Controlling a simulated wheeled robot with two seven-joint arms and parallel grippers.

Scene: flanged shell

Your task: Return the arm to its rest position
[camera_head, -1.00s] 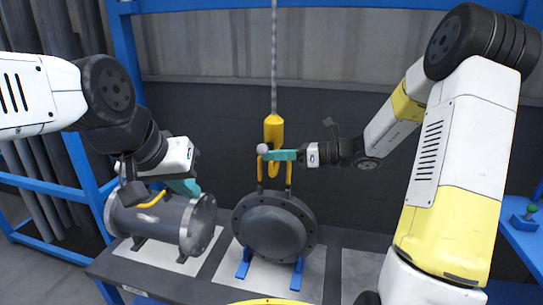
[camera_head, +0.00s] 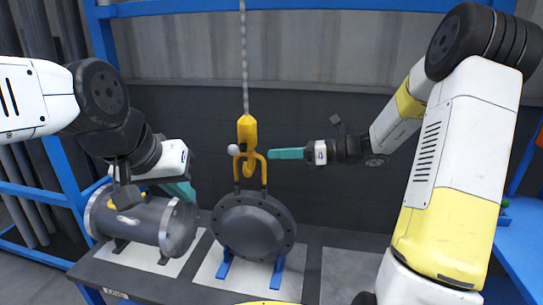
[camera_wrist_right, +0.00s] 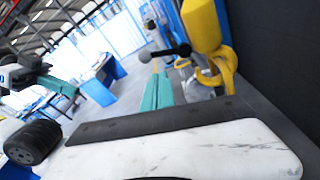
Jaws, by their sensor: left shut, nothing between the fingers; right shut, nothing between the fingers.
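My right gripper (camera_head: 270,153) has teal fingers that are closed and empty, just right of the yellow crane hook (camera_head: 247,130) and apart from it. In the right wrist view its fingers (camera_wrist_right: 157,92) lie together, with the yellow hook (camera_wrist_right: 203,28) and a dark ball-ended lever (camera_wrist_right: 183,50) beyond them. My left gripper (camera_head: 182,190) is closed and empty above the right end of the grey flanged shell (camera_head: 140,222); its tips are partly hidden. The round dark cover (camera_head: 252,228) stands upright on blue supports (camera_head: 225,265), with its yellow handle (camera_head: 262,170) at the hook.
The chain (camera_head: 243,60) hangs down to the hook. The dark bench (camera_head: 190,285) carries shell and cover, with a light bare plate (camera_head: 350,270) right of the cover. A blue frame (camera_head: 105,60) stands at left and a blue table (camera_head: 525,235) at right.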

